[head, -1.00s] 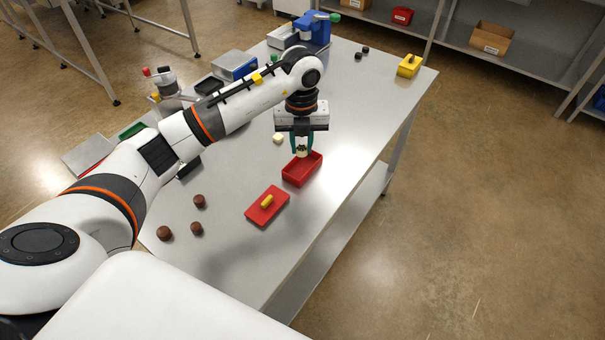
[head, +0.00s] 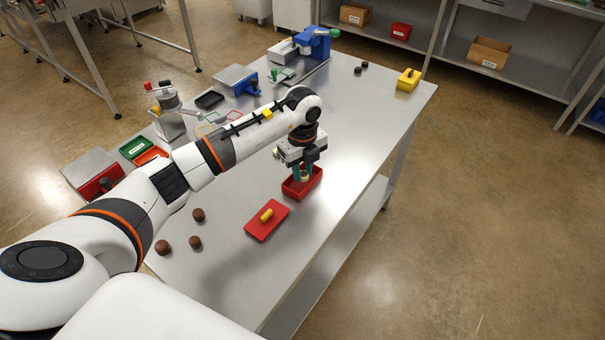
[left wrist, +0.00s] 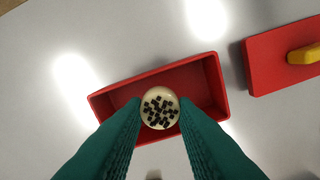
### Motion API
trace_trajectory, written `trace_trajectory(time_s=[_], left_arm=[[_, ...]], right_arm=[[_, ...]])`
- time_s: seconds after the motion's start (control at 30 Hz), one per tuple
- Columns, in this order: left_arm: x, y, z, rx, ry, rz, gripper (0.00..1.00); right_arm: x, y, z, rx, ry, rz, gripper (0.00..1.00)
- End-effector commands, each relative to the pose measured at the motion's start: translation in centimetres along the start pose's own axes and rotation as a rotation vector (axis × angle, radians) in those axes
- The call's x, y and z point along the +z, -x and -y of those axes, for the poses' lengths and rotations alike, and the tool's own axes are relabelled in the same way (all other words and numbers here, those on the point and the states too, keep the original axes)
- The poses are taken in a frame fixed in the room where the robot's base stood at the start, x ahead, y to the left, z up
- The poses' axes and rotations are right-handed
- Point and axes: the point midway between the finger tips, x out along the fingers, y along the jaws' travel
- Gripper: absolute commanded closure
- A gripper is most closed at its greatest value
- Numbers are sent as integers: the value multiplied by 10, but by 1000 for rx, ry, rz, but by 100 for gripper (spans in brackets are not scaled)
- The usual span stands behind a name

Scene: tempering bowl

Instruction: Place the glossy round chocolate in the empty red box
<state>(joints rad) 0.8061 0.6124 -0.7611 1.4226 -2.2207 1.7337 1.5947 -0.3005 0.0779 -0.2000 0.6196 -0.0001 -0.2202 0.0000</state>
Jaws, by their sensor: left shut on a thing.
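My left gripper (head: 304,174) is shut on a round cream-coloured piece (left wrist: 160,108) with dark bits on top. The piece looks pale, not brown. The fingers point down over the open red box (head: 290,188). In the left wrist view the piece lies over the box's opening near one long wall (left wrist: 112,84). I cannot tell how far it is above the box floor. The visible floor of the box is bare. My right gripper is not in view.
A red lid (head: 257,228) with a yellow handle lies near the box. Several round brown pieces, one here (head: 162,247), lie at the near left. The table's right edge is close to the box.

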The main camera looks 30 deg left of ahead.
Motion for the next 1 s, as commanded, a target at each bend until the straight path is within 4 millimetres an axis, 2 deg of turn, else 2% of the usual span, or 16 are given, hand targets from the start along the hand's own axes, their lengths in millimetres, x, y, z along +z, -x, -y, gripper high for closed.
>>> trace_trajectory(time_s=[0.13,0.5,0.53,0.63,1.0], left_arm=[[0,-21,1,-3,1,2,99],[0,-27,0,-1,0,0,99],[0,-26,0,0,0,0,70],[0,-26,0,0,0,0,54],[0,-20,0,1,0,-1,53]], right_arm=[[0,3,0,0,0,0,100],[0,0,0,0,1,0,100],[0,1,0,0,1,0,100],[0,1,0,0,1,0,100],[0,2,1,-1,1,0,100]])
